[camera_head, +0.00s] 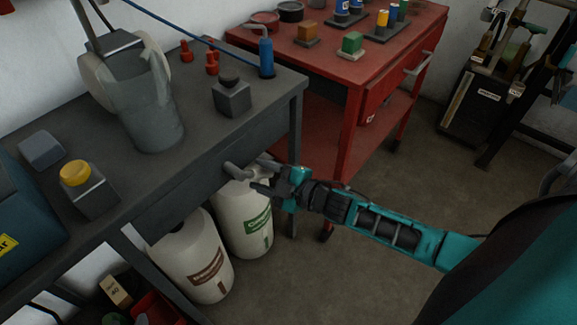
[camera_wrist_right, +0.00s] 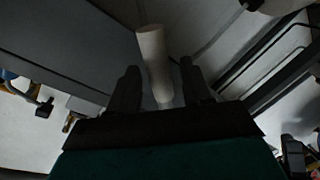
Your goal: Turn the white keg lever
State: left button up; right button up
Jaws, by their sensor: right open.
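Two white kegs stand under the grey bench, one with a green label (camera_head: 245,215) and one with a brown label (camera_head: 203,265). A short grey cylindrical handle (camera_head: 235,172) sticks out at the bench front above the green-labelled keg; I cannot tell whether it is the keg lever. My right gripper (camera_head: 260,177) is open beside this handle, over the top of that keg, partly hiding it. In the right wrist view, a pale cylinder (camera_wrist_right: 154,50) shows between the two dark fingers, which stand apart on either side; contact cannot be told. My left gripper is out of view.
The grey bench (camera_head: 180,165) overhangs the kegs; a grey pitcher (camera_head: 150,115) and a blue bottle (camera_head: 266,58) stand on it. A red cart (camera_head: 345,75) is behind. Open floor (camera_head: 330,275) lies below my right arm.

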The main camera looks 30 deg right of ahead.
pick_arm(q)
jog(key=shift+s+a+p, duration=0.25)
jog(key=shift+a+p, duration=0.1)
jog(key=shift+p, duration=0.2)
pick_arm(e)
jog(key=v, duration=1.1)
jog(key=shift+s, duration=0.2)
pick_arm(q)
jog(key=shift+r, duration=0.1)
pick_arm(e)
jog(key=shift+d, duration=0.1)
pick_arm(q)
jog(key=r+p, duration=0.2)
jog(key=p, duration=0.1)
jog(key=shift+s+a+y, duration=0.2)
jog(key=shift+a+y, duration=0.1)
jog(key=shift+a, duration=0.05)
pick_arm(e)
jog(key=s+a+f+m+g+h, duration=0.3)
jog(key=s+a+m+h, duration=0.2)
jog(key=m, duration=0.7)
jog(key=shift+s+a+m+g, duration=0.3)
jog(key=shift+s+a+m, duration=0.1)
jog(key=shift+s+a, duration=0.7)
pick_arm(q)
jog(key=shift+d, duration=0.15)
pick_arm(e)
jog(key=shift+w+a, duration=0.15)
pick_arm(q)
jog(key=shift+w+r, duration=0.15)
